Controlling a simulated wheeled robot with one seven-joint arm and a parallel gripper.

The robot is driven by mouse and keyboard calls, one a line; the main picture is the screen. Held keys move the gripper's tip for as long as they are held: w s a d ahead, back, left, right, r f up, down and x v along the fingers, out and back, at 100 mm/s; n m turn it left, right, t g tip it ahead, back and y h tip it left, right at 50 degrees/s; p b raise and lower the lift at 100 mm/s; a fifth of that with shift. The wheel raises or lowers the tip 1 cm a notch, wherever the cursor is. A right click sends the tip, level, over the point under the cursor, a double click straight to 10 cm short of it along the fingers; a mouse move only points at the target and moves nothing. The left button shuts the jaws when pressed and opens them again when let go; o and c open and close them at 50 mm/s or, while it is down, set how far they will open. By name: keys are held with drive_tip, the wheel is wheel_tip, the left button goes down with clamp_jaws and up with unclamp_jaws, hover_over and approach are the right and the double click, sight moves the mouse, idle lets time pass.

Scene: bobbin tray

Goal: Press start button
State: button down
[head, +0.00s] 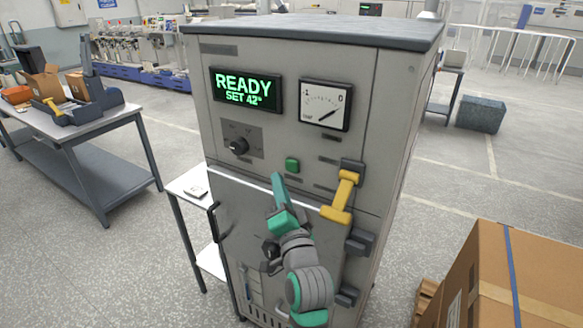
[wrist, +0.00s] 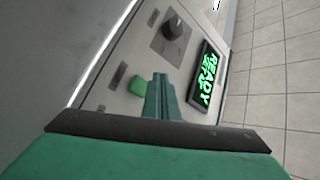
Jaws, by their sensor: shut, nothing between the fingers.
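The green start button (head: 292,165) sits on the grey machine's front panel, below the gauge and display. It also shows in the wrist view (wrist: 137,85), just left of my fingertips. My gripper (head: 278,178) is shut and empty, with its fingertips a little below and left of the button in the head view. The closed fingers (wrist: 160,85) point toward the panel in the wrist view. I cannot tell whether they touch it; they appear apart from the button. The display (head: 246,90) reads "READY SET 42°" in green.
A black knob (head: 238,146) is left of the button, and a yellow handle (head: 341,196) is to its right. A gauge (head: 325,104) is above. A small table (head: 187,186) stands left of the machine, and a cardboard box (head: 520,280) is at lower right.

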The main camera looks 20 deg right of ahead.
sight(292, 166)
drive_tip(key=shift+w+d, duration=0.4)
drive_tip(key=shift+d, duration=0.25)
drive_tip(key=shift+w+d, duration=0.4)
drive_tip(key=shift+d, duration=0.2)
drive_tip(key=shift+w, duration=0.15)
drive_tip(key=shift+a, duration=0.1)
idle(0.8)
drive_tip(key=shift+d, duration=0.2)
